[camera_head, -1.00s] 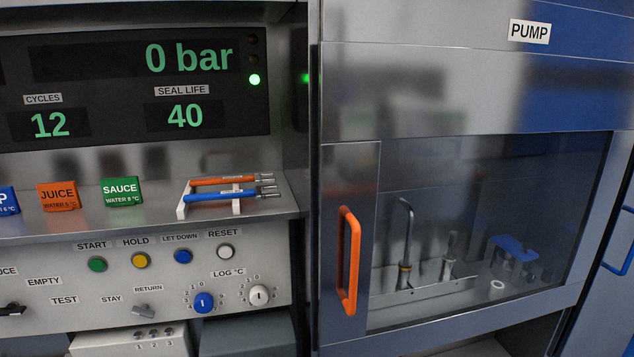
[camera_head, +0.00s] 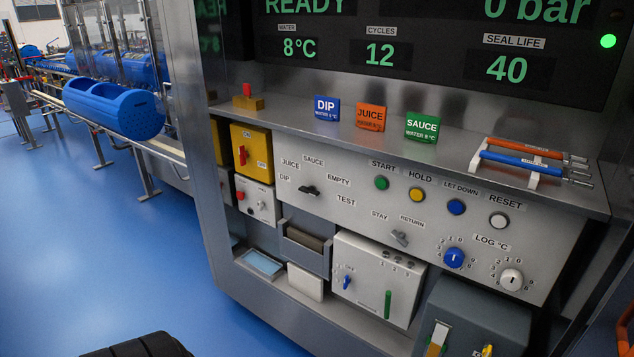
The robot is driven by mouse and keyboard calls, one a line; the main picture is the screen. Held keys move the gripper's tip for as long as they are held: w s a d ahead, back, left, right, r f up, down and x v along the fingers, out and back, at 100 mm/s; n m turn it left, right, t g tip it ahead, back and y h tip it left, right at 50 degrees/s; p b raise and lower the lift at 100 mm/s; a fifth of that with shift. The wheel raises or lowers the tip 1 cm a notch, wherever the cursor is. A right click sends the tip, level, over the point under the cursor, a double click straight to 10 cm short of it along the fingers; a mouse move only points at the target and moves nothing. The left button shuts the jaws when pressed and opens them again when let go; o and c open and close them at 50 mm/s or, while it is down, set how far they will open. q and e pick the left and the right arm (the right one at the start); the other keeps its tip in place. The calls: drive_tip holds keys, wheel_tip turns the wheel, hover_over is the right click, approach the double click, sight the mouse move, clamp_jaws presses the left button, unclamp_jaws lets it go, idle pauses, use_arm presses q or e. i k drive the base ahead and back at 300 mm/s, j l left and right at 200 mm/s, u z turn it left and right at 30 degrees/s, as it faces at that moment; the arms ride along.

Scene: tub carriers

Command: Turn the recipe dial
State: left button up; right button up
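The recipe dial (camera_head: 310,190) is a small black knob on the sloping steel control panel (camera_head: 345,222). The labels DIP, JUICE, SAUCE, EMPTY and TEST stand around it. Its bar lies roughly level in the picture; which label it points at I cannot tell for sure. Nothing touches the dial. Neither of my grippers is in view. A dark ribbed shape at the bottom left edge is cut off, and I cannot tell what it is.
Green, yellow, blue and white buttons (camera_head: 498,220) and a grey stay/return switch (camera_head: 399,238) are right of the dial. Blue floor (camera_head: 110,265) is clear at left.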

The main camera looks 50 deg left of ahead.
sight(312, 190)
drive_tip(key=u, duration=1.6)
